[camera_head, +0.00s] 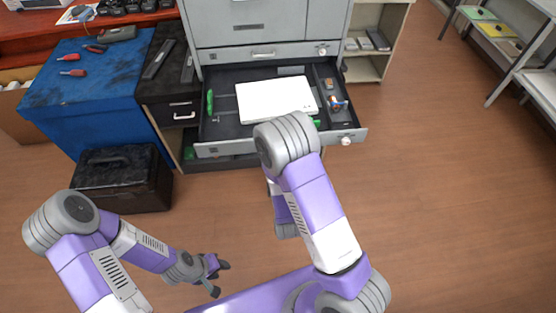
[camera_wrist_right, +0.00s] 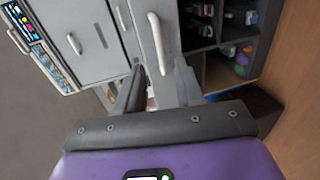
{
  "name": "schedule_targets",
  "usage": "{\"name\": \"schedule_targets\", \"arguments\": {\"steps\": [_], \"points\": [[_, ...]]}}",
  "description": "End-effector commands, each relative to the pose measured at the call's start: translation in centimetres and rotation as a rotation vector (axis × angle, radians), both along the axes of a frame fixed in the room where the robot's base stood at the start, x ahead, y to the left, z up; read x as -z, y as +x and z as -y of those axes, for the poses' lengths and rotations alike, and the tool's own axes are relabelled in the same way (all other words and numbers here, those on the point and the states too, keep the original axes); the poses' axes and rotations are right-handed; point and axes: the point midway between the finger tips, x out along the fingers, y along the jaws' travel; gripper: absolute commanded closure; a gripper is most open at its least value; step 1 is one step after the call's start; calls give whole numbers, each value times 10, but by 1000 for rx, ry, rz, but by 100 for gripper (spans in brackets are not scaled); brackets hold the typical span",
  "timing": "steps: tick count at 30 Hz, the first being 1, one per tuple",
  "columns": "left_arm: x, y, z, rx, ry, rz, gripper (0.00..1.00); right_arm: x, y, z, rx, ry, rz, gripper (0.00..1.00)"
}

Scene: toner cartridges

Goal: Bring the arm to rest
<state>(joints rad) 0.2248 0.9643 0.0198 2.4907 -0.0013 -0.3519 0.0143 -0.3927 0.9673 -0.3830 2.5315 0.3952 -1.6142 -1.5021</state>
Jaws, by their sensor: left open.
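My left gripper (camera_head: 219,278) is at the lower left in the head view. Its dark fingers are apart with nothing between them, above bare floor. My right arm rises in the middle of the head view, its grey elbow in front of the open drawer's front edge. Its gripper is hidden there. In the right wrist view my right gripper (camera_wrist_right: 160,66) has its two dark fingers spread. Grey cabinet fronts with a pale handle (camera_wrist_right: 160,42) lie beyond them. I cannot tell whether the fingers touch anything.
The grey cabinet's drawer (camera_head: 222,150) is pulled out, holding a white flat case (camera_head: 272,99) and small items. A blue cabinet (camera_head: 75,105) and a black toolbox (camera_head: 120,180) stand left. A shelf rack (camera_head: 520,60) is far right. Floor to the right is clear.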

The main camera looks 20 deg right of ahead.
Motion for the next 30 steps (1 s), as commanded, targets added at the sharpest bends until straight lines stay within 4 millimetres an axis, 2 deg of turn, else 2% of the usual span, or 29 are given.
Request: {"name": "schedule_targets", "arguments": {"steps": [16,19,23,25,30], "points": [[0,0,0,0,0,0,57,0,-2,0,0,0,-1,63],[-1,0,0,0,0,0,57,6,-4,0,9,41,-22,63],[-7,0,0,0,0,0,57,38,-14,1,66,267,-141,63],[-12,0,0,0,0,0,57,64,-28,-3,135,466,-247,63],[-24,0,0,0,0,0,57,120,-79,-26,412,987,-537,63]]}}
